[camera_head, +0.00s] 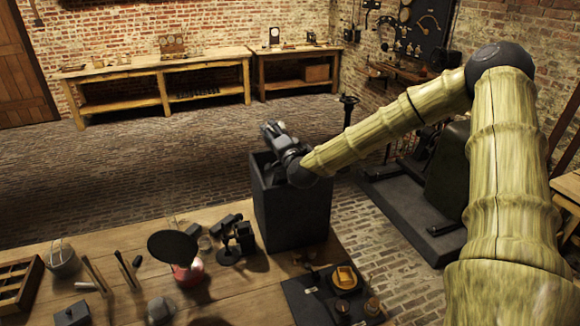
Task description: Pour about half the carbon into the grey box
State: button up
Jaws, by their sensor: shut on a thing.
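The tall dark grey box (290,215) stands at the far edge of the wooden table, right of the middle of the view. My gripper (272,132) is above the box's open top, toward its back left. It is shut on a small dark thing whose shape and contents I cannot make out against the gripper. No carbon can be told apart in this view, and the inside of the box is mostly hidden by my gripper and arm.
A red vessel (188,273) beneath a black disc (172,246), several small dark blocks and a metal pail (63,262) stand left of the box. A dark mat (301,297) with small items lies in front. Brick floor lies beyond the table.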

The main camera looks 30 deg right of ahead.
jog(key=shift+f+m+b, duration=0.6)
jog(key=shift+f+b, duration=0.1)
jog(key=shift+b, duration=0.45)
jog(key=shift+w+d, duration=0.1)
jog(key=shift+w, duration=0.05)
jog(key=shift+d+r, duration=0.2)
jog(key=shift+r, duration=0.1)
jog(key=shift+a+f+m, duration=0.15)
jog(key=shift+a+m, duration=0.1)
jog(key=shift+m, duration=0.05)
jog(key=shift+b, duration=0.3)
jog(key=shift+a, duration=0.1)
jog(key=shift+s, duration=0.25)
